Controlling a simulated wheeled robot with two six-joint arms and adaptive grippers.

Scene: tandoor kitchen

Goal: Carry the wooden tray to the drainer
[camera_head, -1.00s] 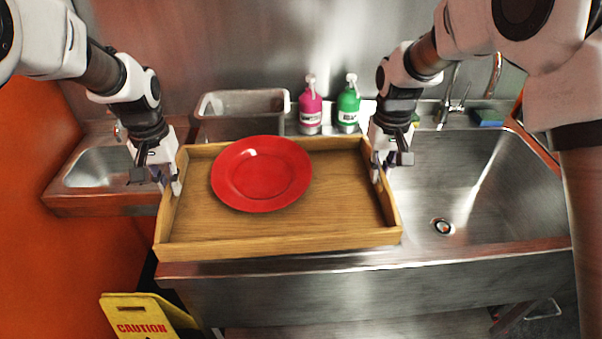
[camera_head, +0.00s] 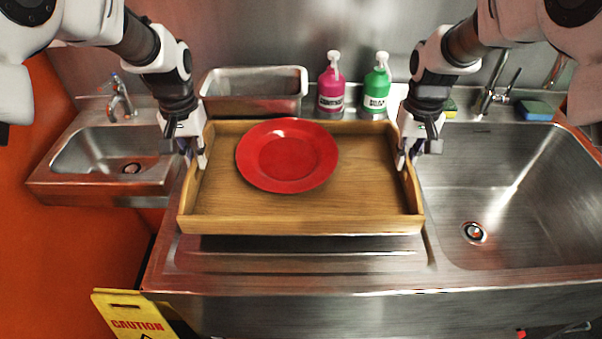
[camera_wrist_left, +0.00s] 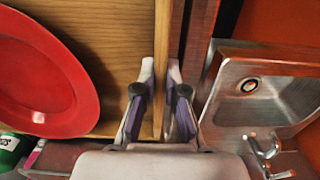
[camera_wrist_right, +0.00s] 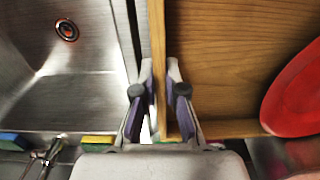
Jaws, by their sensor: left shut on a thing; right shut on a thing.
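The wooden tray (camera_head: 300,224) is held level between my two grippers, with a red plate (camera_head: 287,156) lying on it left of centre. My left gripper (camera_head: 197,160) is shut on the tray's left side wall; the left wrist view shows its fingers (camera_wrist_left: 160,75) on both sides of the wall. My right gripper (camera_head: 406,160) is shut on the right side wall, and its fingers (camera_wrist_right: 160,75) straddle it in the right wrist view. The drainer, a ribbed steel surface (camera_head: 310,262), lies under the tray, partly hidden. A gap between tray and drainer cannot be measured.
A large sink (camera_head: 520,200) is at the right and a small basin (camera_head: 110,155) at the left. Behind the tray stand a steel bin (camera_head: 253,100), a pink bottle (camera_head: 331,88) and a green bottle (camera_head: 376,90). A yellow caution sign (camera_head: 130,316) stands at lower left.

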